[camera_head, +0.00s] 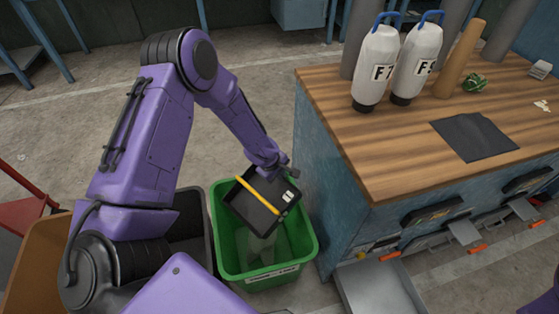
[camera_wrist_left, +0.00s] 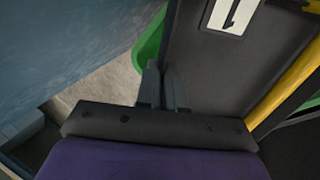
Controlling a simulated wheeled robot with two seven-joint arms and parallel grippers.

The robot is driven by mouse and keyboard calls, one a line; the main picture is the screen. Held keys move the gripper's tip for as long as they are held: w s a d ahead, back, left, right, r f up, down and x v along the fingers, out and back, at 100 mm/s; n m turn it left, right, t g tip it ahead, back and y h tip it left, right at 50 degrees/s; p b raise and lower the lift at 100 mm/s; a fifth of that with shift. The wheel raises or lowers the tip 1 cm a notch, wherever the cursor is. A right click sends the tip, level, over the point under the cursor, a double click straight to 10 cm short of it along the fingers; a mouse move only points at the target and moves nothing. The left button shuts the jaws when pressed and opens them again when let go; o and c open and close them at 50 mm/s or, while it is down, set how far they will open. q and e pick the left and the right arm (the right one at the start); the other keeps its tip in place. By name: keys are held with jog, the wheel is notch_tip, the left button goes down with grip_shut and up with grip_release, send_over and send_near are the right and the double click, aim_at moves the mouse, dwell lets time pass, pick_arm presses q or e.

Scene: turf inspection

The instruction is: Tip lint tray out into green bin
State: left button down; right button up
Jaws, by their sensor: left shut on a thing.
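The lint tray (camera_head: 258,207) is a black tray with a yellow bar across it and a white label. It is tilted above the green bin (camera_head: 307,244), which stands on the floor beside the workbench. My left gripper (camera_head: 273,163) is shut on the tray's upper edge. In the left wrist view the gripper fingers (camera_wrist_left: 164,88) meet the dark tray (camera_wrist_left: 205,65), with its white label close by. Something pale shows inside the bin below the tray; I cannot tell what it is. My right gripper is not in view.
The wooden-topped workbench (camera_head: 350,130) is close on the right, with open drawers low down. Two white bottles (camera_head: 376,66) and a dark mat (camera_head: 474,137) are on it. A dark grey bin (camera_head: 190,226) and a brown bin (camera_head: 36,260) stand left of the green bin.

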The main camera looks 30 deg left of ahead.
aim_at(280, 185)
pick_arm(q)
jog(key=f+g+p, duration=0.1)
jog(key=g+p, duration=0.1)
jog(key=p, duration=0.3)
jog(key=shift+f, duration=0.35)
notch_tip(280, 185, down, 3)
jog(key=shift+f+g+y+b, duration=0.15)
jog(key=shift+g+y+b, duration=0.15)
jog(key=shift+g+b, duration=0.65)
jog(key=shift+f+b, duration=0.2)
jog(key=shift+b, duration=0.4)
jog(key=shift+r, duration=0.1)
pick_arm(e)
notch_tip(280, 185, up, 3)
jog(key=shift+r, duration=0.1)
pick_arm(q)
jog(key=shift+r, duration=0.1)
